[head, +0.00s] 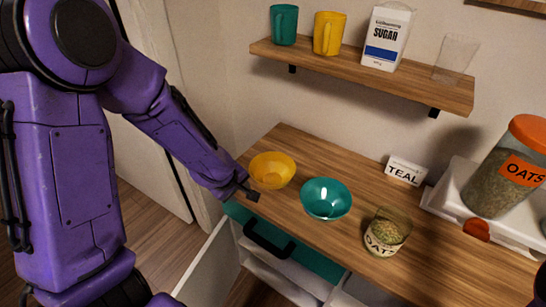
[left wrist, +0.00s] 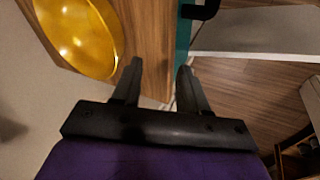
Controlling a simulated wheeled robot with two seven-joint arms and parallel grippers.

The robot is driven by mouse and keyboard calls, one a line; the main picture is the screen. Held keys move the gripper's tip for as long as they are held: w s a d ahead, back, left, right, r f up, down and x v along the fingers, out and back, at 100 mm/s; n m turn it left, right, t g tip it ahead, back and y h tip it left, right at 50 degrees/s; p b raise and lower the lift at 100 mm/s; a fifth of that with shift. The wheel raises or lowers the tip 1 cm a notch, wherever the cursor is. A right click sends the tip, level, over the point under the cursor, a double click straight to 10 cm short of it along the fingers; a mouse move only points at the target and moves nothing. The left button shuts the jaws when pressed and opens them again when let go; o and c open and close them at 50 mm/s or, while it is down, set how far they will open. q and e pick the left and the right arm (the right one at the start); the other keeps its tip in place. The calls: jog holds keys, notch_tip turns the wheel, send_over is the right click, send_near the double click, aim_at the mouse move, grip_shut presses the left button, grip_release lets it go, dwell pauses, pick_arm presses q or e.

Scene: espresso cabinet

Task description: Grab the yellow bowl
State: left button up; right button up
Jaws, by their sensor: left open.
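The yellow bowl (head: 272,170) stands upright on the wooden counter at its left end, and looks empty. It also shows large at the upper left of the left wrist view (left wrist: 82,35). My left gripper (head: 250,192) is open and empty, with its fingertips just beside the bowl's lower left side in the head view, near the counter's front edge. In the left wrist view the open fingers (left wrist: 160,75) are apart, and the bowl lies to the left of both, not between them. My right gripper is not identifiable in these views.
A teal bowl (head: 326,199) stands right of the yellow one, then a glass of oats (head: 386,232). A TEAL sign (head: 405,171) and an oats jar (head: 508,170) on a white tray stand farther right. A shelf (head: 370,75) hangs above. An open drawer (head: 285,268) is below.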

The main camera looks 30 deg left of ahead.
aim_at(258, 182)
pick_arm(q)
notch_tip(258, 182, up, 5)
jog(key=w+d+n+t+h, duration=0.1)
jog(key=w+h, duration=0.1)
jog(key=w, duration=0.1)
jog(key=b+x, duration=0.1)
jog(key=x, duration=0.2)
jog(key=b+x, duration=0.1)
jog(key=x, duration=0.2)
jog(key=b+x, duration=0.1)
jog(key=x, duration=0.1)
jog(key=shift+f+b, duration=0.4)
jog(key=shift+f, duration=0.1)
jog(key=shift+w+f, duration=0.2)
jog(key=shift+w, duration=0.05)
jog(key=shift+s, duration=0.1)
grip_shut()
